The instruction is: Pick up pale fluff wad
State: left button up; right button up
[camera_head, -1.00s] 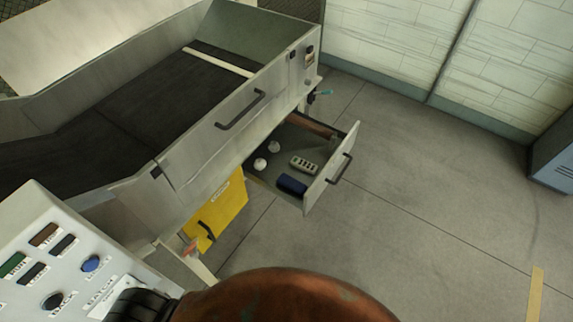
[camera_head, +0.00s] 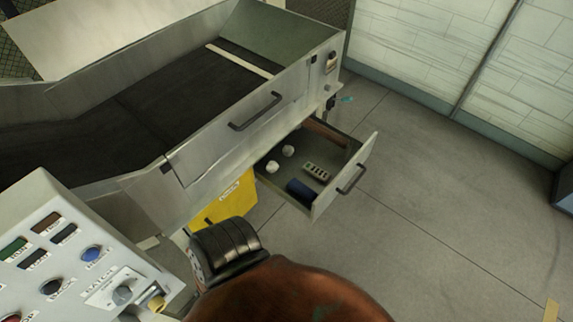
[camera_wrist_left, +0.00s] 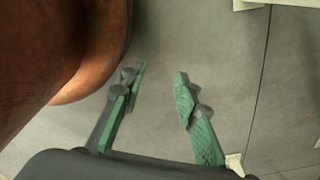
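Two small pale lumps, one farther back (camera_head: 288,151) and one nearer (camera_head: 272,167), lie in an open drawer (camera_head: 345,178) in the head view. Either could be the pale fluff wad; they are too small to tell apart. My left gripper (camera_wrist_left: 161,78) shows in the left wrist view, with its green-padded fingers apart and nothing between them. Grey floor lies beyond the fingers. The gripper itself is hidden in the head view. My right gripper is in neither view.
The drawer also holds a grey item with dark buttons (camera_head: 316,171) and a dark blue item (camera_head: 301,189). The conveyor frame (camera_head: 200,150) stands over the drawer's left side. A yellow panel (camera_head: 226,202) and a control box (camera_head: 75,255) are nearer.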

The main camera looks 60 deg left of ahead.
aim_at(271, 167)
jog(key=i, duration=2.85)
jog(key=u, duration=4)
jog(key=i, duration=1)
